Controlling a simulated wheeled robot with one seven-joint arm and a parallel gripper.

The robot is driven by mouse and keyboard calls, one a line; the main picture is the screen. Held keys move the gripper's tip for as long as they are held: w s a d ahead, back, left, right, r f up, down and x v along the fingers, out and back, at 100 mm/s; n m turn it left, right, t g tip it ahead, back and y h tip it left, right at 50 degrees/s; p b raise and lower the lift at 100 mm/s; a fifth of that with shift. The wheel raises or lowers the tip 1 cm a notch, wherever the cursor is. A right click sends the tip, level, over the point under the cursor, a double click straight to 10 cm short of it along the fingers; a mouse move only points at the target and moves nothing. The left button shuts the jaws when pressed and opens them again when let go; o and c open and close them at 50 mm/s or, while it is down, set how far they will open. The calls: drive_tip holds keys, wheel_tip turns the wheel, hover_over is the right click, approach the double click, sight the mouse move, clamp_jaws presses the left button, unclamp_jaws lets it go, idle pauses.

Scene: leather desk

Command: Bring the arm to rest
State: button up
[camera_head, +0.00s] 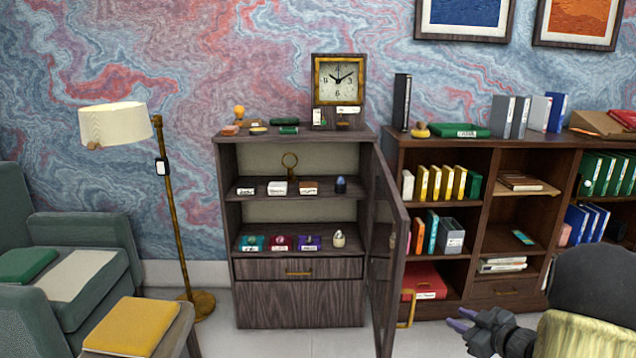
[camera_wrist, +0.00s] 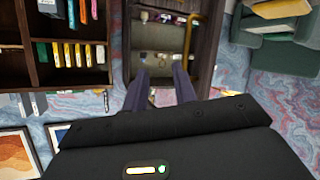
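My gripper (camera_head: 462,318) is at the lower right in the head view, in front of the bookshelf and to the right of the open cabinet door. Its two purple fingers are spread apart. In the wrist view my gripper (camera_wrist: 161,72) shows the fingers with a clear gap and nothing held between them. The wrist view is upside down, with the cabinet (camera_wrist: 160,90) seen beyond the fingers. My arm's dark rounded link covers part of the right side of the head view.
The grey wooden cabinet (camera_head: 298,307) has its glass door (camera_head: 390,250) swung open toward me. A dark bookshelf (camera_head: 480,140) with binders stands right of it. A floor lamp (camera_head: 115,125), a green armchair (camera_head: 85,235) and a yellow folder (camera_head: 133,326) on a small table are at left.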

drive_tip(key=s+a+f+m+g+h, duration=0.2)
drive_tip(key=s+a+m+g+h, duration=0.5)
drive_tip(key=s+a, duration=1.25)
wheel_tip(320, 180, up, 26)
drive_tip(key=s+d+g+y+p, duration=0.1)
drive_tip(key=s+g+p, duration=0.1)
drive_tip(key=p, duration=2.4)
drive_tip(key=shift+d+f+m+g+y, duration=0.15)
drive_tip(key=shift+d+m+g+y, duration=0.1)
drive_tip(key=shift+m+g+y, duration=0.25)
drive_tip(key=shift+a, duration=0.1)
